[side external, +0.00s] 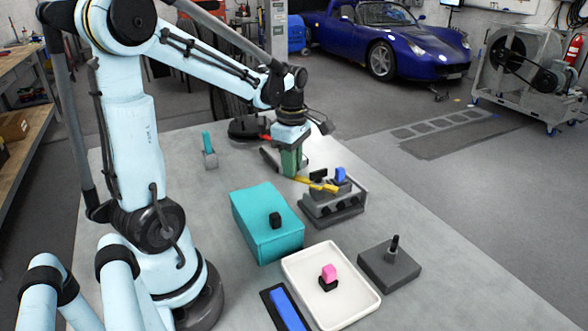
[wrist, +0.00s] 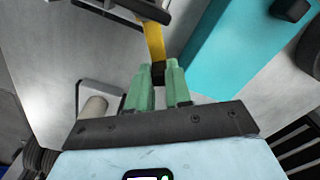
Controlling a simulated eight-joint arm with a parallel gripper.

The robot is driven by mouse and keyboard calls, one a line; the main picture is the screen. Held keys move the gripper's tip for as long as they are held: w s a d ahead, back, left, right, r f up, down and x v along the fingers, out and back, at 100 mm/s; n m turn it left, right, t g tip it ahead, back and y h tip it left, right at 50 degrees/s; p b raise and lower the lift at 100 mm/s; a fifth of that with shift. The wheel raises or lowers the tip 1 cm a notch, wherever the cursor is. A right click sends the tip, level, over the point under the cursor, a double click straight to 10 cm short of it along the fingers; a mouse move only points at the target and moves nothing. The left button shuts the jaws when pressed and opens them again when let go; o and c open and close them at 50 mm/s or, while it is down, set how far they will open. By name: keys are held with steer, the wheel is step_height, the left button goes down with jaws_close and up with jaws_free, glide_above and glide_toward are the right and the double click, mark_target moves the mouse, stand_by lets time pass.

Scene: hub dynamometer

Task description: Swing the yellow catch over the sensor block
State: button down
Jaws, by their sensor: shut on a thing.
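The yellow catch (side external: 318,184) reaches from the grey fixture (side external: 334,209) toward my gripper, and it shows at the top of the wrist view (wrist: 154,42). My gripper (side external: 290,174) has green fingers pointing down at the left of the fixture. In the wrist view the fingertips (wrist: 158,76) are shut on the catch's dark end (wrist: 158,70). A small blue block (side external: 340,174) and a black piece (side external: 318,175) stand at the fixture's top; I cannot tell which part is the sensor block. The catch points away from the fixture, out to the left.
A teal box (side external: 262,220) with a black knob stands left of the fixture. A white tray (side external: 358,309) holds a pink-topped piece (side external: 329,272). A dark grey block with a peg (side external: 390,268) stands at the right. A grey holder (side external: 210,160) with a teal piece stands behind.

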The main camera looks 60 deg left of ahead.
steer(key=s+d+n, duration=0.3)
steer(key=d+n, duration=0.2)
steer(key=n, duration=0.6)
steer(key=shift+d, duration=0.3)
stand_by(0.3)
steer(key=c, duration=1)
jaws_free()
steer(key=shift+c, duration=0.2)
steer(key=shift+r, duration=0.1)
step_height(320, 180, up, 12)
